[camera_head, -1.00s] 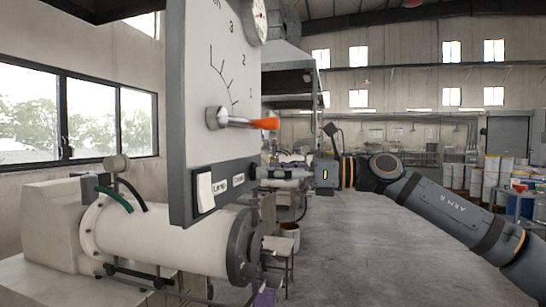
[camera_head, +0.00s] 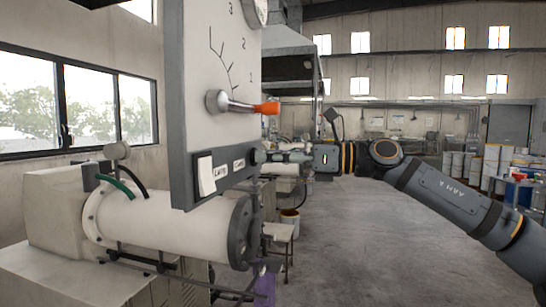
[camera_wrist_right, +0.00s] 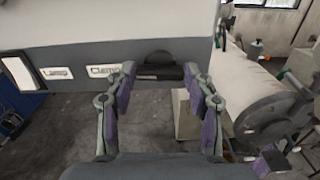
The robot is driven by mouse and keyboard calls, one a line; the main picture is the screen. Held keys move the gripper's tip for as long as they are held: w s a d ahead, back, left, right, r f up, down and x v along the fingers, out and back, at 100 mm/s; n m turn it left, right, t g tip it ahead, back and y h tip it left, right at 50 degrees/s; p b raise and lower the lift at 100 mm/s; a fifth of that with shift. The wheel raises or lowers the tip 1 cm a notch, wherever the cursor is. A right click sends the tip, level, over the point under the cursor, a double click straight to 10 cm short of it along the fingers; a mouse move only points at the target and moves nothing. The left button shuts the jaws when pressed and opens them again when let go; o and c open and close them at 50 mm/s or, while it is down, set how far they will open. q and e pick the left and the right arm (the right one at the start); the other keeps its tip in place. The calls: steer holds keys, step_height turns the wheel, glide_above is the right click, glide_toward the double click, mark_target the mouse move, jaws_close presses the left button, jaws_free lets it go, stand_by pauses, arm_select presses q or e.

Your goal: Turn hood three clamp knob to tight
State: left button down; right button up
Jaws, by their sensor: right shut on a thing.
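The grey control panel (camera_head: 212,130) stands at the left of the head view, with a dark strip of small labels along its bottom. In the right wrist view a dark rounded clamp knob (camera_wrist_right: 158,66) sits on that strip beside the "Clamp" label (camera_wrist_right: 103,71). My right gripper (camera_wrist_right: 160,78) has its fingers on either side of the knob and is shut on it. In the head view the right gripper (camera_head: 272,157) reaches in from the right to the panel's lower edge, where the knob is mostly hidden. The knob's exact angle cannot be told.
An orange-tipped lever (camera_head: 240,104) sticks out of the panel above my right gripper. A white rocker switch (camera_head: 206,175) is left of the labels. A white mill cylinder (camera_head: 165,230) lies below the panel. The floor (camera_head: 370,240) to the right is clear.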

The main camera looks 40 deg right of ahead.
steer(key=shift+w+d+f+m+b, duration=0.1)
steer(key=shift+m+b, duration=0.3)
steer(key=shift+m, duration=3.9)
steer(key=shift+d+f+m+b, duration=0.1)
steer(key=shift+m+b, duration=0.3)
steer(key=shift+m, duration=3.9)
steer(key=o, duration=1.2)
steer(key=shift+c, duration=0.2)
